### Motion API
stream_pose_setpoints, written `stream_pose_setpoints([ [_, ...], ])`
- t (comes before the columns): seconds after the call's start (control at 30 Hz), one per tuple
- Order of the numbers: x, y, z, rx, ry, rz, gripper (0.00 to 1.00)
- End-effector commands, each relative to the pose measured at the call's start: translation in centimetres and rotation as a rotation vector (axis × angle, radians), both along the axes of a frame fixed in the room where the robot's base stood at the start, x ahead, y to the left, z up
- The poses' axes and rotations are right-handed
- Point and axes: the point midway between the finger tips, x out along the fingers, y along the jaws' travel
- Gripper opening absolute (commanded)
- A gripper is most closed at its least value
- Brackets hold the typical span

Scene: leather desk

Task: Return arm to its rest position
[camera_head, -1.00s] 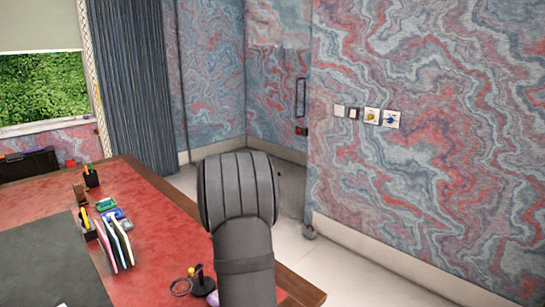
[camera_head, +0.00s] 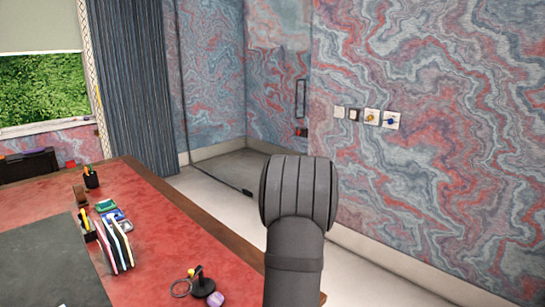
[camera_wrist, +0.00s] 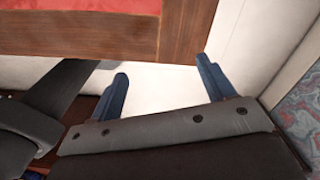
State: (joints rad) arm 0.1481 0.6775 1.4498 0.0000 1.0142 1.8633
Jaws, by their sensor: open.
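My gripper (camera_wrist: 164,88) shows in the wrist view with its two blue fingers spread apart. Nothing is between them but the pale floor beyond. In the head view only my dark grey arm shows, off the right edge of the desk; the gripper itself is not seen there. The red leather desk (camera_head: 165,222) with its wooden edge lies to the left of the arm. Its wooden side also shows at the top of the wrist view (camera_wrist: 192,28), beyond the fingers.
On the desk are upright folders (camera_head: 117,243), a pen cup (camera_head: 91,178), a small dark stand (camera_head: 202,284) and a purple ball (camera_head: 215,299). A patterned wall (camera_head: 440,170) with switches stands at the right. Pale floor (camera_head: 215,195) lies between desk and wall.

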Motion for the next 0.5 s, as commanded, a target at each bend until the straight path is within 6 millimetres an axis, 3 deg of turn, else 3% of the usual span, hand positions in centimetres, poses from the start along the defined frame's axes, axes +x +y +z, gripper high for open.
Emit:
stream_pose_setpoints([
  [0.5,4.4,7.9,-5.5,0.0,0.001,0.004,0.75],
])
